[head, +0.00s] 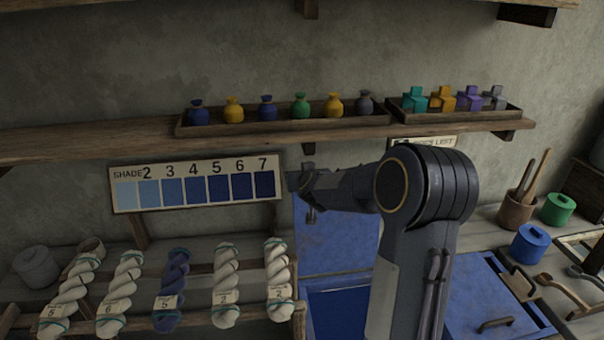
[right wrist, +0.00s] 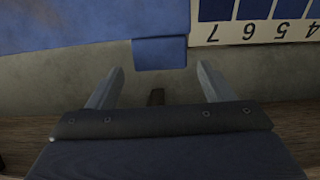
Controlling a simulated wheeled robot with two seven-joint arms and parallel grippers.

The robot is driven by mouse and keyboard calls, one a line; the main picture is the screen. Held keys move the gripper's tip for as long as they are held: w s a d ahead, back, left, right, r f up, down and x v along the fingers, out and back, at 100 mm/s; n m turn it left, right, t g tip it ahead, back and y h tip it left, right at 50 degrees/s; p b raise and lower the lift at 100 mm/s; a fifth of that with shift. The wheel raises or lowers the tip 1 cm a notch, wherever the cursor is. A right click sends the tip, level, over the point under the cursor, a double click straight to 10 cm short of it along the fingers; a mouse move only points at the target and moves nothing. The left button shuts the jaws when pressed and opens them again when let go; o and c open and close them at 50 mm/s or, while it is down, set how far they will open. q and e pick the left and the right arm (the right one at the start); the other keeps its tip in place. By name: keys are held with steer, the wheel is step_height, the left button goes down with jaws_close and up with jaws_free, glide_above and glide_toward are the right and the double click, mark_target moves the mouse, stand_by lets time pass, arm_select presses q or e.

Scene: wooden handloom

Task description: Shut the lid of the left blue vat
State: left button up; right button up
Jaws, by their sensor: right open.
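The left blue vat (head: 340,312) stands open, with its dark blue inside showing. Its blue lid (head: 335,238) is raised upright behind the opening, and my right arm covers part of it. My right gripper (head: 300,182) is near the lid's upper left edge, in front of the shade board. In the right wrist view my right gripper (right wrist: 160,70) is open and empty. The lid (right wrist: 90,22) fills the top left there, and its blue tab (right wrist: 160,54) shows between the fingertips; I cannot tell whether they touch it. My left gripper is not in view.
The shade board (head: 200,184) stands close left of the lid, above a rack of yarn skeins (head: 225,285). A shelf (head: 80,142) with small pots runs above. The right vat's lid (head: 485,300) is shut. A blue pot (head: 530,243) stands on the right.

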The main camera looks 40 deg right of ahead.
steer(key=shift+x, duration=2.3)
steer(key=shift+a, duration=0.1)
steer(key=shift+c, duration=0.4)
